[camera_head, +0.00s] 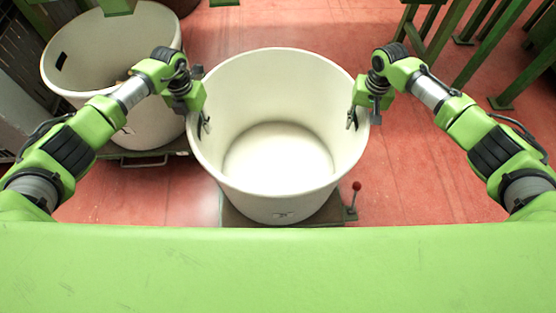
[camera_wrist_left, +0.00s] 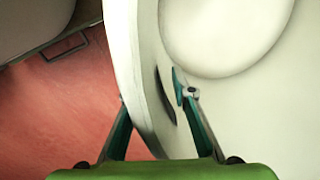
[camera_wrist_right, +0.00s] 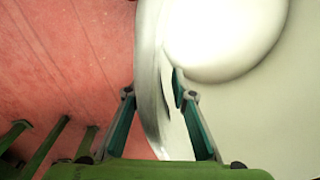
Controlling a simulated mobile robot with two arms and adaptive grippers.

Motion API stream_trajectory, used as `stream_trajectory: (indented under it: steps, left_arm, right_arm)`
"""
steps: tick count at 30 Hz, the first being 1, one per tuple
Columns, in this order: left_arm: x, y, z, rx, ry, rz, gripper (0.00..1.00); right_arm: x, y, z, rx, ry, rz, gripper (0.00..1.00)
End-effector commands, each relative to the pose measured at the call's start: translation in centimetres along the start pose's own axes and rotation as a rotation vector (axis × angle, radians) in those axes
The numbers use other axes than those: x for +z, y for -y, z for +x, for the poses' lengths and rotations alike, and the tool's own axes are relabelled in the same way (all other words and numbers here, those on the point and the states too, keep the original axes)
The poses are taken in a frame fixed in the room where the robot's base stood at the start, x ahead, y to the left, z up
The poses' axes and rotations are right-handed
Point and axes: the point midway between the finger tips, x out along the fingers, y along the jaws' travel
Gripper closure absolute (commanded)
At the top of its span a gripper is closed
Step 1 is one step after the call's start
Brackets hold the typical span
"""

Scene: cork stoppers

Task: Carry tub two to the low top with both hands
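The large cream tub (camera_head: 275,207), which I take to be tub two, stands upright in front of me in the head view. It is empty inside. My left gripper (camera_head: 203,122) is at its left rim, and my right gripper (camera_head: 354,117) is at its right rim. In the right wrist view the fingers (camera_wrist_right: 155,97) likewise pinch the wall. The low top cannot be told for sure.
A second cream tub (camera_head: 150,125) stands at the left on a dark base with a handle (camera_head: 143,162). A red-knobbed lever (camera_head: 356,186) rises beside the platform (camera_head: 236,216) under the middle tub. Green metal frames (camera_head: 440,35) stand at upper right. Red floor is clear at right.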

Motion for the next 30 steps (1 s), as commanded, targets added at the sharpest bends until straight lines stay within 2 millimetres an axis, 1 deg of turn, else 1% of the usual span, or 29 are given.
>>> stream_trajectory:
  steps: [7, 8, 9, 10, 20, 30]
  left_arm:
    - [-0.01, 0.00, 0.03, 0.000, 0.000, 0.000, 0.77]
    - [-0.01, -0.01, 0.03, 0.000, 0.000, 0.000, 0.84]
    - [-0.01, -0.01, 0.02, 0.000, 0.000, 0.000, 0.95]
    - [-0.01, 0.00, 0.02, 0.000, 0.000, 0.000, 1.00]
    - [-0.01, 0.00, -0.01, 0.000, 0.000, 0.000, 1.00]
    - [0.12, 0.06, -0.92, -0.001, 0.003, 0.000, 1.00]
  right_arm:
    - [0.00, 0.00, 0.03, 0.000, 0.000, 0.000, 0.77]
    - [0.00, 0.00, 0.03, 0.000, 0.000, 0.000, 0.84]
    - [-0.01, 0.00, 0.02, 0.000, 0.000, 0.000, 0.95]
    - [-0.01, -0.01, 0.02, 0.000, 0.000, 0.000, 1.00]
    - [-0.03, -0.01, -0.02, 0.000, 0.000, 0.001, 1.00]
    - [-0.15, 0.11, -0.94, -0.003, -0.003, 0.001, 1.00]
